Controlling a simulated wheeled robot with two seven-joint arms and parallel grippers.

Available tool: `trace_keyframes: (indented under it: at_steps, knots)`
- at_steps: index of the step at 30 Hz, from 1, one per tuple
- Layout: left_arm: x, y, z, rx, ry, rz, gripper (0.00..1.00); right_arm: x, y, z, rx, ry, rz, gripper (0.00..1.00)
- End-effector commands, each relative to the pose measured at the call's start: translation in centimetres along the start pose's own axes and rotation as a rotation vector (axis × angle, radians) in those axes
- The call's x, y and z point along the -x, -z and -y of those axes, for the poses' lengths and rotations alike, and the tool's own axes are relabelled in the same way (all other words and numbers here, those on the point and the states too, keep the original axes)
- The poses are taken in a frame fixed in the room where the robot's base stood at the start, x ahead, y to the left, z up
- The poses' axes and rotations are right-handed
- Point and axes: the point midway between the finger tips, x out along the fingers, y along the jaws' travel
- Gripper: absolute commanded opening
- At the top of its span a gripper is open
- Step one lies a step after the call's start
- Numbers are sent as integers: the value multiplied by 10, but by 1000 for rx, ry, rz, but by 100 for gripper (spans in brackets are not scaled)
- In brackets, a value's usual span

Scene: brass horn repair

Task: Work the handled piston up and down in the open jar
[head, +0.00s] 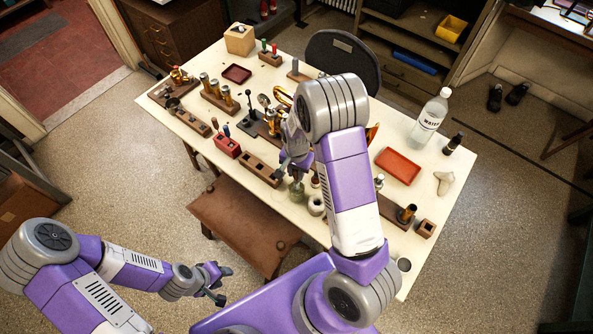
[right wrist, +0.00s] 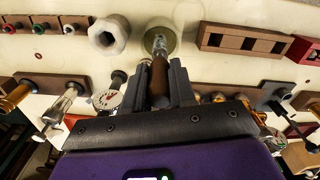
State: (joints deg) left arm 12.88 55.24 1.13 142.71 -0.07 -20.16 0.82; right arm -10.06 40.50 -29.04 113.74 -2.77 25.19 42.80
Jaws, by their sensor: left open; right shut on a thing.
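The open jar (head: 297,197) is a small glass jar near the table's front edge, partly hidden by my right arm in the head view. In the right wrist view the jar (right wrist: 177,31) is seen with its round mouth beyond my fingertips. My right gripper (right wrist: 159,82) is shut on the brown handle of the piston (right wrist: 158,76). The piston's metal end points into the jar's mouth; how deep it sits I cannot tell. In the head view my right gripper (head: 293,172) is above the jar. My left gripper (head: 219,284) is open and empty, off the table at lower left.
A white ring-shaped pot (head: 316,205) stands close beside the jar. A brown block with square holes (head: 260,168) and a red box (head: 227,146) are to its left. A red tray (head: 398,166) and a water bottle (head: 430,117) are to the right. Several brass parts crowd the table's middle.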

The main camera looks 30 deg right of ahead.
Motion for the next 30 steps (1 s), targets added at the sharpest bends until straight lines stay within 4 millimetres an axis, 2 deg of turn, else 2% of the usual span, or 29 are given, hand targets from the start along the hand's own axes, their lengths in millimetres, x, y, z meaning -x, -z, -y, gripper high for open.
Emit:
trace_keyframes:
  at_steps: [18,30]
  knots:
    - [-28,1,10,0,0,0,43,-38,0,0,0,0,0,0]
    - [-10,0,4,0,0,0,43,-16,0,0,0,1,-1,0]
